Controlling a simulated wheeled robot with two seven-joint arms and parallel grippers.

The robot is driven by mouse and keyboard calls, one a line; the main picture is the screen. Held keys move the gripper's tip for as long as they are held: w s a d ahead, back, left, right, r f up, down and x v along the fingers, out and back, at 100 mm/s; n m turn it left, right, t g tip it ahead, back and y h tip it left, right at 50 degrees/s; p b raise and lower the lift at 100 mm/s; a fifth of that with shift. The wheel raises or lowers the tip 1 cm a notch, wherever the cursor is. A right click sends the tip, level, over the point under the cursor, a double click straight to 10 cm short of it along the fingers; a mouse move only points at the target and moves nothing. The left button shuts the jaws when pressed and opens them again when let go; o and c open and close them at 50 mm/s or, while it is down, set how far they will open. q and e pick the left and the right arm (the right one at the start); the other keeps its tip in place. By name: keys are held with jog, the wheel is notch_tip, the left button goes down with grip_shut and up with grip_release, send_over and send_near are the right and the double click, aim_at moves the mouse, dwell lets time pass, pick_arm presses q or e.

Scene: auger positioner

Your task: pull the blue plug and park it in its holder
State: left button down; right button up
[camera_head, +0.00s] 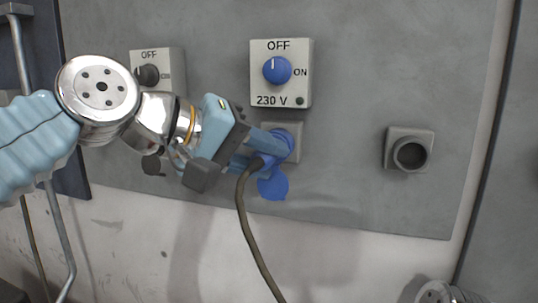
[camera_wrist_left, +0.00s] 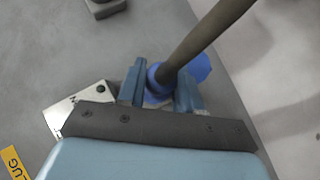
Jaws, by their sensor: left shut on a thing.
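The blue plug (camera_head: 272,146) is at the square grey wall socket (camera_head: 294,135) below the 230 V switch box, with its grey-brown cable (camera_head: 247,215) hanging down. My left gripper (camera_head: 262,150) is shut on the plug, its fingers on either side of it. In the left wrist view the plug (camera_wrist_left: 156,82) shows between the fingertips (camera_wrist_left: 160,78), with the cable (camera_wrist_left: 205,38) leading off to the upper right. How deep the plug sits is hidden. The holder (camera_head: 424,137), a square grey mount with a round dark opening, is empty at the right. My right gripper is not in view.
The 230 V switch box (camera_head: 258,72) has a blue knob (camera_head: 277,70) just above the socket. A blue round lid (camera_head: 273,186) hangs below the socket. A second switch box (camera_head: 173,62) is at left. The panel between socket and holder is clear.

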aim_at(246, 171)
pick_arm(q)
jog(key=shift+s+a+b, duration=0.25)
jog(key=shift+s+b, duration=0.05)
jog(key=shift+s, duration=0.4)
jog(key=shift+s+a+b, duration=0.2)
jog(key=shift+s+b, duration=0.1)
jog(key=shift+s, duration=0.45)
jog(key=shift+s+a+b, duration=0.25)
jog(key=shift+s+b, duration=0.05)
jog(key=shift+s, duration=0.4)
jog(key=shift+s+a+b, duration=0.15)
jog(key=shift+s+b, duration=0.15)
jog(key=shift+s, duration=0.2)
jog(key=s+d+p, duration=0.1)
jog(key=s+d, duration=0.2)
jog(key=d, duration=0.6)
jog(key=s+d+p, duration=0.2)
jog(key=s+d, duration=0.2)
jog(key=d, duration=0.5)
jog(key=shift+d+p, duration=0.3)
jog(key=shift+d, duration=0.05)
jog(key=shift+r, duration=0.1)
